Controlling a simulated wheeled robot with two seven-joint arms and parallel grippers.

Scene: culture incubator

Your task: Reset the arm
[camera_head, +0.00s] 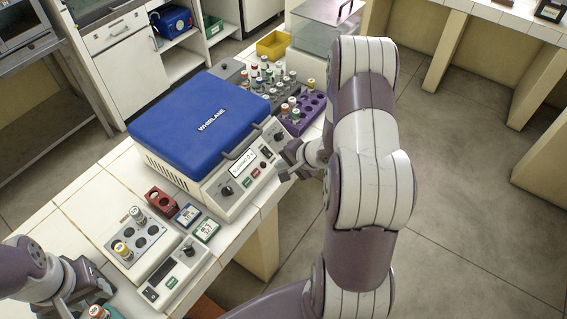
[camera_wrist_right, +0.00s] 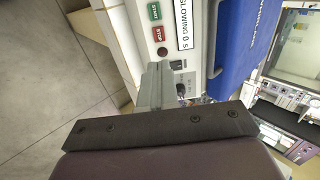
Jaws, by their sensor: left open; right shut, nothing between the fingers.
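My right arm reaches across the head view, and its gripper (camera_head: 286,172) is at the right end of the front panel of the blue-lidded centrifuge (camera_head: 203,115). In the right wrist view, the fingers (camera_wrist_right: 154,86) are together and empty, in front of the panel with its green and red buttons. Whether they touch the panel I cannot tell. The centrifuge lid is down. My left gripper (camera_head: 88,287) is open at the lower left of the head view, above a vial (camera_head: 97,311) with an orange top, partly cut off by the picture edge.
A small grey device (camera_head: 175,270), a grey vial block (camera_head: 138,237), a red rack (camera_head: 160,201) and two small boxes (camera_head: 188,214) stand in front of the centrifuge. A purple rack (camera_head: 312,104) with vials is behind my right gripper. Open floor (camera_head: 470,200) lies right of the bench.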

